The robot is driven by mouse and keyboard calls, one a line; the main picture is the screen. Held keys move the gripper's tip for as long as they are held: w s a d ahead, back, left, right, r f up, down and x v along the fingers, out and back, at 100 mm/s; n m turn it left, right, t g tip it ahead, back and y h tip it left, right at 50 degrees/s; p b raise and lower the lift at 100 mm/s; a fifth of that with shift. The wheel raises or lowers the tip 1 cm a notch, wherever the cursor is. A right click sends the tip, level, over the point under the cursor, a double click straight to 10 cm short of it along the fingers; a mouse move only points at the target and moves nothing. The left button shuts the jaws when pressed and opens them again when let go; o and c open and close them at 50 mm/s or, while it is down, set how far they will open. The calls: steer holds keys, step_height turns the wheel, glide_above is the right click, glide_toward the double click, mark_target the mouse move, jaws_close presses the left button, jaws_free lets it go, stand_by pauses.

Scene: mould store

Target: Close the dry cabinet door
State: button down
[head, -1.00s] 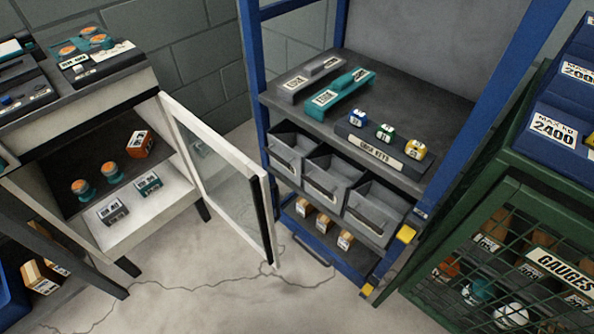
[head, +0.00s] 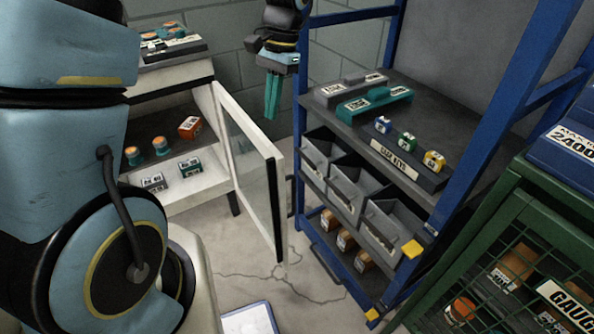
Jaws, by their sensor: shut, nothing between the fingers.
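The dry cabinet (head: 208,78) is a white cabinet at the left, with orange-topped round items, an orange box and small labelled boxes inside. Its white-framed glass door (head: 249,135) stands wide open, swung out toward the blue rack. A dark strip runs down the door's free edge. My gripper (head: 271,112) has teal fingers that point down and are shut and empty. My blue arm hides the left part of the cabinet.
A green mesh cabinet (head: 503,205) stands at the far right. Cracked concrete floor (head: 300,285) lies bare before the door.

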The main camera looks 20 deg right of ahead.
steer(key=s+d+f+m+y+b, duration=0.1)
steer(key=s+d+f+m+y, duration=0.2)
steer(key=d, duration=0.7)
steer(key=m+h+p, duration=0.1)
steer(key=p, duration=0.1)
glide_toward(284, 181)
step_height(284, 181, down, 5)
steer(key=shift+w+a, duration=0.15)
steer(key=shift+a, duration=0.5)
steer(key=shift+a, duration=0.15)
